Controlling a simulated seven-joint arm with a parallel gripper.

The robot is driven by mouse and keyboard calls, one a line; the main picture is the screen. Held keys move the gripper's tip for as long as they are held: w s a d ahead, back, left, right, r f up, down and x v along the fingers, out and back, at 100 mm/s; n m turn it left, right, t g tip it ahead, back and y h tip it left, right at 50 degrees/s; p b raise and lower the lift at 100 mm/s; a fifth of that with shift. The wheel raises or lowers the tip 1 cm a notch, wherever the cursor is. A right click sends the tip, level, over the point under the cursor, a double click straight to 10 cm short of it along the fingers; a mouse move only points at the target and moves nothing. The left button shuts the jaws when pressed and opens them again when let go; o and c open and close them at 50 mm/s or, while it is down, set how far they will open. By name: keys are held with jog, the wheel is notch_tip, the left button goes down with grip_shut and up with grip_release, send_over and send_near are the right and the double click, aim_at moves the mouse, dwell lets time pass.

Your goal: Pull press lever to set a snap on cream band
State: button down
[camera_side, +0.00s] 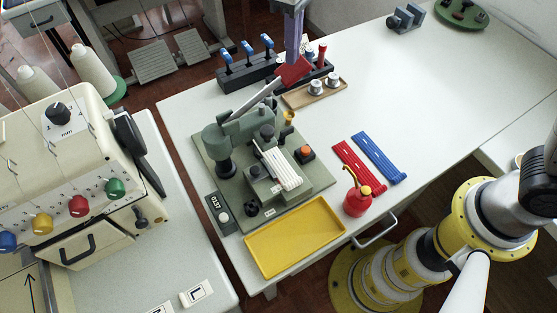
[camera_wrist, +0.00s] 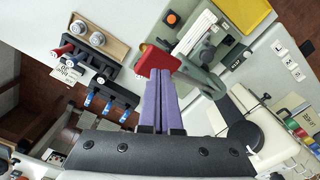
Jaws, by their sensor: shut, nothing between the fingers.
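The green press (camera_side: 236,130) stands on a green base plate on the white table. Its lever (camera_side: 250,100) slopes up to the right and ends in a red handle (camera_side: 292,70). The cream band (camera_side: 280,168) lies on the press's front block; it also shows in the wrist view (camera_wrist: 197,32). My gripper (camera_side: 294,58) has purple fingers, shut and empty, pointing down at the red handle. In the wrist view the fingertips (camera_wrist: 160,78) meet the red handle (camera_wrist: 155,62) in the picture; whether they touch it I cannot tell.
A yellow tray (camera_side: 295,236), red oil can (camera_side: 357,200), red strip (camera_side: 358,166) and blue strip (camera_side: 378,157) lie nearer. The table's far right is mostly clear.

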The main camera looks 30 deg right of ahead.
jog(key=shift+f, duration=0.15)
jog(key=shift+f, duration=4.25)
jog(key=shift+r, duration=6.6)
